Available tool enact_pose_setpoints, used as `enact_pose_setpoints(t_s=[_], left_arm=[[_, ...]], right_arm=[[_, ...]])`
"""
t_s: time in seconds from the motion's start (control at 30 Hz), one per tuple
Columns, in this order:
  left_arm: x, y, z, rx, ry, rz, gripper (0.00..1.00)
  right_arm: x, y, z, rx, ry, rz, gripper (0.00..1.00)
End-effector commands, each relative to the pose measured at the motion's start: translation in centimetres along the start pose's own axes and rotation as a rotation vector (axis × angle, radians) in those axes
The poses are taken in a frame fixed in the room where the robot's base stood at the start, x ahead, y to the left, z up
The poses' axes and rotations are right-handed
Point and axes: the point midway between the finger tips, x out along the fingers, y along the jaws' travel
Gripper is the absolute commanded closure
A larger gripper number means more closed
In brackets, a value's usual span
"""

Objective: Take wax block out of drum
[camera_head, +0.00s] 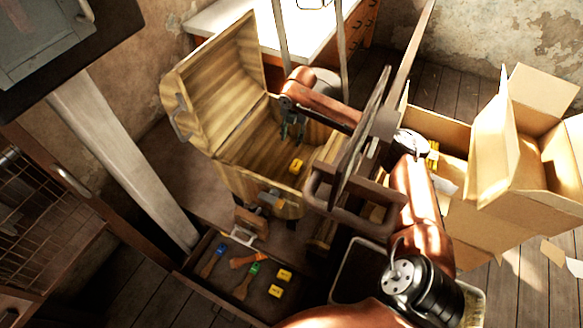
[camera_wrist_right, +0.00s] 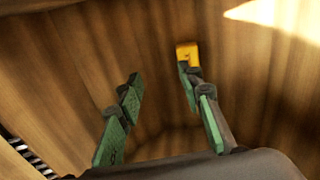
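The wooden drum (camera_head: 259,193) stands open in the middle of the head view, its lid (camera_head: 215,88) tipped back to the left. A yellow block (camera_head: 297,166), which looks like the wax block, sits inside near the front right wall. My right gripper (camera_head: 292,132) is over the drum's opening, above and behind the block. In the right wrist view, its green fingers (camera_wrist_right: 165,112) are spread with nothing between them. The yellow block (camera_wrist_right: 187,53) appears there just beyond the right finger's tip. Whether they touch is unclear. My left gripper is not in view.
An open drawer (camera_head: 196,279) below the drum holds brushes and two yellow blocks (camera_head: 285,275). A dark metal frame with a handle (camera_head: 350,211) stands close on the right. Open cardboard boxes (camera_head: 500,155) fill the far right. A white table (camera_head: 300,28) is behind.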

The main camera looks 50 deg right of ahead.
Motion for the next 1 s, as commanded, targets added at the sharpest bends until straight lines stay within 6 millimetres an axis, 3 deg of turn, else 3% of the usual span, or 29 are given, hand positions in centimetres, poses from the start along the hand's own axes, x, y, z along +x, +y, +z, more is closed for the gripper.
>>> enact_pose_setpoints(t_s=[0.1, 0.23, 0.4, 0.67, 1.0], left_arm=[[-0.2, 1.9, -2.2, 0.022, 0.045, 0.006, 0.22], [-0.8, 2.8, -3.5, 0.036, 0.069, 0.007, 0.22], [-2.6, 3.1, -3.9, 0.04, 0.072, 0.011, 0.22], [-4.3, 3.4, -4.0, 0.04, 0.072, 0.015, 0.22], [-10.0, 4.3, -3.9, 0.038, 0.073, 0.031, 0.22]], right_arm=[[2.2, -2.6, -0.4, 0.02, 0.058, -0.075, 0.66], [3.6, -4.1, -0.7, 0.035, 0.093, -0.113, 0.66], [5.3, -4.5, -1.0, 0.036, 0.098, -0.119, 0.66], [6.4, -4.6, -1.1, 0.036, 0.097, -0.117, 0.66], [9.4, -5.0, -1.7, 0.036, 0.098, -0.119, 0.66]])
